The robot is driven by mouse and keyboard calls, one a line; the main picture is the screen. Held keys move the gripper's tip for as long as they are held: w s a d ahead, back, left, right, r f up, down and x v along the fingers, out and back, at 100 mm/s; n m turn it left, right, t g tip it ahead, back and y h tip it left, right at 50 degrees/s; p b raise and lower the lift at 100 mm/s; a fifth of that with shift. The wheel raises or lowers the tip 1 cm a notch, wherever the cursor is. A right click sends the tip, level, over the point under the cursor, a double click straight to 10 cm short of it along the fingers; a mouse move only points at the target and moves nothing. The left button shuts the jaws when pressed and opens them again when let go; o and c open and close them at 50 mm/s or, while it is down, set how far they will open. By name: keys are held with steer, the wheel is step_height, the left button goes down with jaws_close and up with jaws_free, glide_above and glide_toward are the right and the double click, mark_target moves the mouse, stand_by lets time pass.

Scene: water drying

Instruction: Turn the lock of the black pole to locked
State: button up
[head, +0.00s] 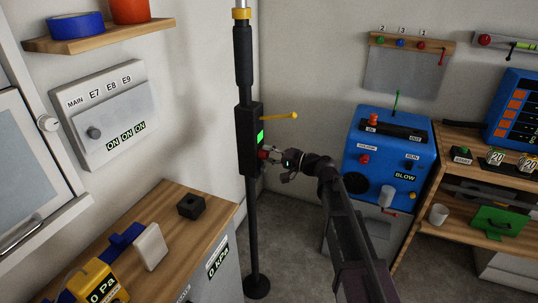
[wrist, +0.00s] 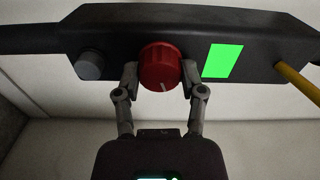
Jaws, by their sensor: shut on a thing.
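The black pole (head: 250,215) stands upright on a round base at the centre of the head view. Its black lock box (head: 247,150) carries a lit green panel, which also shows in the wrist view (wrist: 222,60). A red knob (wrist: 160,67) with a pale mark on its rim sits on the box beside the green panel. My gripper (wrist: 160,78) has one finger on each side of the red knob and is shut on it. In the head view my gripper (head: 268,155) reaches the box from the right.
A yellow lever (head: 280,116) sticks out of the box above the green panel. A grey knob (wrist: 90,64) sits on the box's other end. A wooden counter (head: 155,215) stands at left, and a blue machine (head: 390,155) at right.

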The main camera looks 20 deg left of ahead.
steer(key=shift+a+m, duration=0.1)
steer(key=shift+m, duration=1.9)
steer(key=o, duration=1.1)
steer(key=shift+o, duration=0.2)
steer(key=s+d, duration=0.1)
steer(key=d, duration=1.1)
